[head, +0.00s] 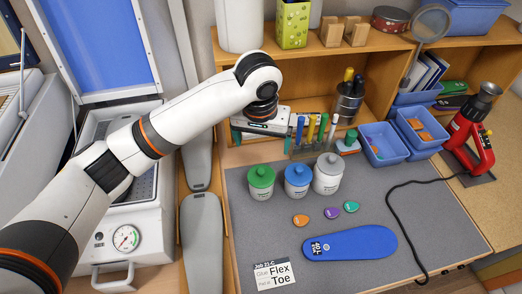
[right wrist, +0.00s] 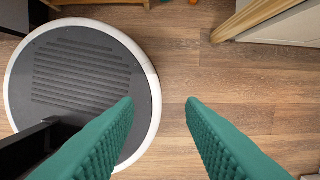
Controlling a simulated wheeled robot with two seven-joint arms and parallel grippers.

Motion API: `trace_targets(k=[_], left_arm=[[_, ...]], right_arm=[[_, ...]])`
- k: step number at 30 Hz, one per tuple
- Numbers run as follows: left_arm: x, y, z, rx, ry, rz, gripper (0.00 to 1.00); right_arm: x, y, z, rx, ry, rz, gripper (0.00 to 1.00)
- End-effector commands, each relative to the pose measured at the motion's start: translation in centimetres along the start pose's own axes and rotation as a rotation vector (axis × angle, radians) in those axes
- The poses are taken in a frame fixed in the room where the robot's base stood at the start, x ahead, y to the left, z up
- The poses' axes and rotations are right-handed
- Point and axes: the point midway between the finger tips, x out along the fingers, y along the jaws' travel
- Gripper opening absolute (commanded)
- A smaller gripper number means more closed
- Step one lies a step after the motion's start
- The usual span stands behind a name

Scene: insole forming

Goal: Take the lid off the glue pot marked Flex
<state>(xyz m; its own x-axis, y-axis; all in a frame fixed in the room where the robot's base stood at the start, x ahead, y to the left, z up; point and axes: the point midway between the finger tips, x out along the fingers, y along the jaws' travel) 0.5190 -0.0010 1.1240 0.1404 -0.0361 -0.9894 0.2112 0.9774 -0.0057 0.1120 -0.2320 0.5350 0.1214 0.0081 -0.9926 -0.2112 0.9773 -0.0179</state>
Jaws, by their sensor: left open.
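Three glue pots stand in a row on the grey mat (head: 400,193): one with a green lid (head: 261,176), one with a blue lid (head: 298,173), and a larger one with a grey-white lid (head: 330,165). All three lids are on. Their labels are too small to read. A card (head: 273,275) at the mat's front reads "Job 21-C", "Flex" and "Toe". My left gripper (head: 263,131) is open behind and above the green-lidded pot, apart from it, near the shelf. My right gripper (right wrist: 160,101) is open and empty over the floor.
A blue insole (head: 350,243) and three small coloured tabs, orange (head: 301,220), purple (head: 331,213) and green (head: 351,207), lie in front of the pots. A rack of coloured tools (head: 315,135) stands behind them. Blue bins (head: 384,145) and a red tool (head: 468,135) with a black cord stand right.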

Motion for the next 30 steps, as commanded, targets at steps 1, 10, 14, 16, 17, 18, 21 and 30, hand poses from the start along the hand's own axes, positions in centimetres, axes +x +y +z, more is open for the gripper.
trace_targets(k=[1,10,14,16,17,18,21,30], left_arm=[[0.0,0.0,-0.1,0.002,0.002,0.004,0.94],[4.4,0.1,-0.2,0.001,0.006,0.006,0.94],[6.0,0.1,-0.2,0.001,0.003,0.005,0.94],[6.5,0.1,-0.2,0.001,0.003,0.006,0.94],[6.6,0.1,-0.2,0.001,0.003,0.006,0.94],[6.9,0.2,-0.3,0.001,0.004,0.005,0.94],[7.8,0.3,-0.8,0.001,0.005,0.007,0.94],[11.7,0.4,-1.3,0.001,0.003,0.005,0.94]], right_arm=[[-0.2,0.1,-0.8,0.0,0.012,0.002,0.36],[-2.0,0.5,-3.5,-0.001,0.055,0.007,0.36],[-2.3,0.4,-3.4,-0.001,0.053,0.006,0.36],[-2.3,0.3,-3.1,-0.002,0.049,0.005,0.36],[-2.4,0.3,-2.9,-0.002,0.047,0.004,0.36],[-2.6,0.2,-2.6,-0.002,0.043,0.004,0.36],[-3.4,0.1,-1.8,-0.002,0.032,0.002,0.36],[-4.6,0.0,-1.6,-0.003,0.03,0.001,0.36]])
